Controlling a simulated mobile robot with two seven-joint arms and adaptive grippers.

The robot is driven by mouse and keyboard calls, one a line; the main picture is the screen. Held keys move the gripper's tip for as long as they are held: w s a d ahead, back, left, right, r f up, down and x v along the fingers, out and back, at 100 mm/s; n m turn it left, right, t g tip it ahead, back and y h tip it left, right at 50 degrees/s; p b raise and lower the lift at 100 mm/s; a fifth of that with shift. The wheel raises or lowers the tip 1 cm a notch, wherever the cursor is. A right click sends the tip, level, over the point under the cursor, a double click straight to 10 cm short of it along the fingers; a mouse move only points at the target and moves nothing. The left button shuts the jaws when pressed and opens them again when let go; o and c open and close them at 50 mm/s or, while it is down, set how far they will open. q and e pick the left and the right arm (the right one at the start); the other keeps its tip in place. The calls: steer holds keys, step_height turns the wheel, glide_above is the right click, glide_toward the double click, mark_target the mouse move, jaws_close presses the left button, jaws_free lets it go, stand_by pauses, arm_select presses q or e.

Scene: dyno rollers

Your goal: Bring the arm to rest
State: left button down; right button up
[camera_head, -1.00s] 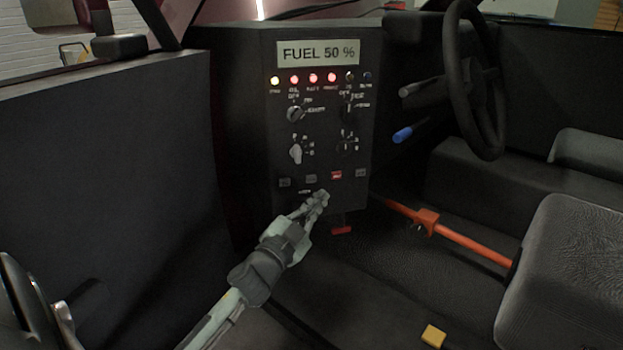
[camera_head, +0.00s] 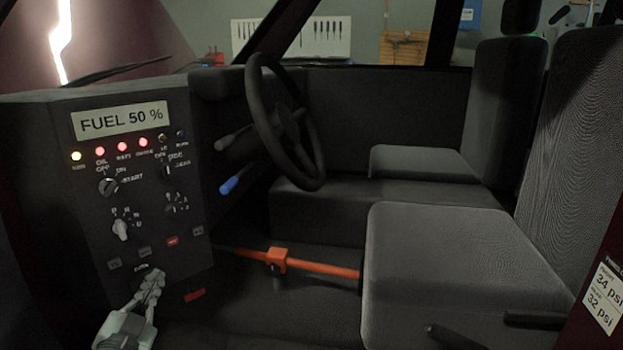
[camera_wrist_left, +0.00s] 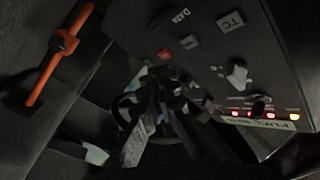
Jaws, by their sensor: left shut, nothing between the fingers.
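My left gripper (camera_head: 152,282) is at the bottom left of the head view, in front of the lower edge of the control panel (camera_head: 82,225). Its fingers are closed together and hold nothing. I cannot tell whether the fingertips touch the panel. The panel has a "FUEL 50 %" display (camera_head: 122,119), a row of lit lamps, rotary switches and a red button (camera_head: 172,241). In the left wrist view the panel's knobs and lit lamps (camera_wrist_left: 262,114) show at the right, sharply tilted. My right gripper is in neither view.
An orange bar (camera_head: 320,266) runs across the footwell to the seat (camera_head: 450,255). The steering wheel (camera_head: 262,110) and a blue-tipped lever (camera_head: 230,184) are right of the panel. A red piece (camera_head: 194,295) sits low beside the gripper.

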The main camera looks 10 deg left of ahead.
arm_select(q)
steer(key=s+f+n+g+y+p, duration=0.25)
steer(key=s+f+g, duration=0.25)
steer(key=f, duration=0.4)
steer(key=s+d+f+g+h, duration=0.1)
steer(key=s+d+f+g, duration=0.2)
steer(key=s+f, duration=0.2)
steer(key=s+d+f+g+h+p, duration=0.1)
steer(key=s+d+f+g, duration=0.2)
steer(key=s, duration=0.6)
steer(key=s+d+f+n+g+h+p, duration=0.1)
steer(key=s+d+f+g+h, duration=0.1)
steer(key=s+d+f+g, duration=0.2)
step_height(320, 180, down, 4)
steer(key=s, duration=0.2)
steer(key=shift+s+g, duration=0.3)
steer(key=shift+s, duration=0.1)
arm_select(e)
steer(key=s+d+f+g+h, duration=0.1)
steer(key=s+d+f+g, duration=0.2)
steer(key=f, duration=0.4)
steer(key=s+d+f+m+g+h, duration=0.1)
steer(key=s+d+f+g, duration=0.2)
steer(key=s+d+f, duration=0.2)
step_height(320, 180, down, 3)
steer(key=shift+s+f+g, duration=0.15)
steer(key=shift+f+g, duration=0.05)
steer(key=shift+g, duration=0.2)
arm_select(q)
steer(key=shift+w+r, duration=0.1)
